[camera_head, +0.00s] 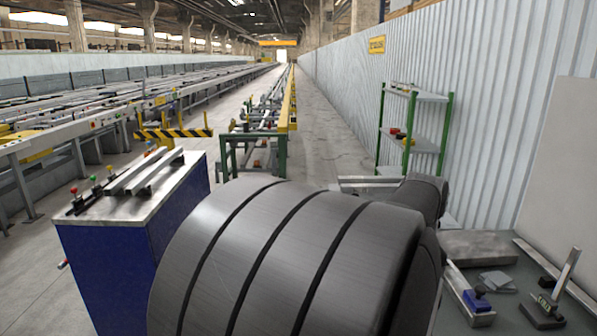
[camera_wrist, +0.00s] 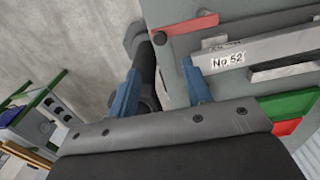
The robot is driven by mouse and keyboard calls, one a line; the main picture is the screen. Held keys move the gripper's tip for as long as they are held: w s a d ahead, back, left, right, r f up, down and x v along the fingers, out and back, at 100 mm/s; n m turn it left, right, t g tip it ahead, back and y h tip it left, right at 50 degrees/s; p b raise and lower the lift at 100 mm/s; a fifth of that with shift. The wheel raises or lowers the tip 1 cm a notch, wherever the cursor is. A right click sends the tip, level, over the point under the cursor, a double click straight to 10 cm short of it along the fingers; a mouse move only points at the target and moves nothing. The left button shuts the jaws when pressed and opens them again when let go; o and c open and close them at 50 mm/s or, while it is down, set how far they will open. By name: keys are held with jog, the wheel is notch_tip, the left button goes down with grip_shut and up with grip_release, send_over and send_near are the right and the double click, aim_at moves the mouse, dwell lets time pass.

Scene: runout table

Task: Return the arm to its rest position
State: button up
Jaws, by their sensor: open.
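In the wrist view, my gripper (camera_wrist: 159,70) shows two blue fingers standing apart, with no object held between them. A dark rounded shape lies beyond the gap between the fingers. The right fingertip is close in the picture to a grey bar marked "No.52" (camera_wrist: 250,50); I cannot tell whether they touch. In the head view, my dark banded arm fills the lower middle, and the gripper is hidden.
A grey workbench (camera_head: 510,318) with a blue-based clamp (camera_head: 478,300) stands at the right. A blue cabinet (camera_head: 135,265) with metal bars on top is at the left. A green-framed shelf (camera_head: 447,125) stands by the corrugated wall. The wrist view shows a red piece (camera_wrist: 185,27).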

notch_tip(320, 180, down, 10)
jog(key=shift+f, duration=0.25)
dwell(0.4)
